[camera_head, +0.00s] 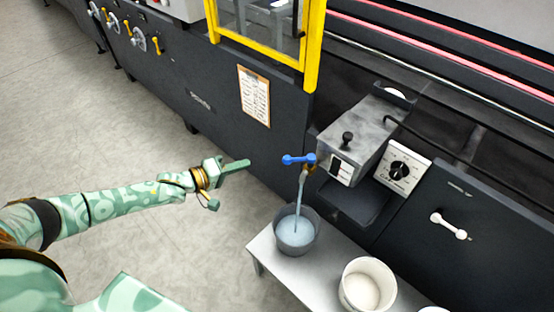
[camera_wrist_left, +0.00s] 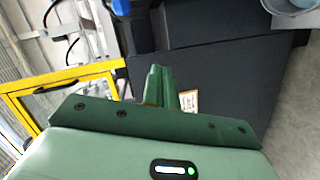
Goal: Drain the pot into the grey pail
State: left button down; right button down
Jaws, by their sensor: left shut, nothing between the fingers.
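The pot (camera_head: 361,138) is a grey metal box with a black knob on top, mounted on the machine's side. A tap with a blue handle (camera_head: 298,159) sits at its lower left; the handle also shows in the left wrist view (camera_wrist_left: 121,6). A pale blue stream runs from the tap into the grey pail (camera_head: 296,236), which holds bluish liquid. The pail's edge shows in the left wrist view (camera_wrist_left: 297,5). My left gripper (camera_head: 247,164) is shut and empty, left of the blue handle and apart from it. My right gripper is not in view.
The pail stands on a low grey bench (camera_head: 270,262) beside a white bucket (camera_head: 366,286) with pale contents. A dial panel (camera_head: 402,171) is right of the pot. A yellow-framed guard (camera_head: 313,45) rises behind. Floor at left is clear.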

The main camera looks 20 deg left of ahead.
aim_at(299, 159)
pick_arm(q)
jog(key=w+d+r+n+b, duration=0.1)
jog(key=w+d+n+b, duration=0.1)
jog(key=w+d+n, duration=0.3)
jog(key=d+n, duration=0.2)
jog(key=d, duration=0.2)
jog(key=shift+r+n+t+h, duration=0.35)
jog(key=shift+n+t+h, duration=0.05)
dwell(0.4)
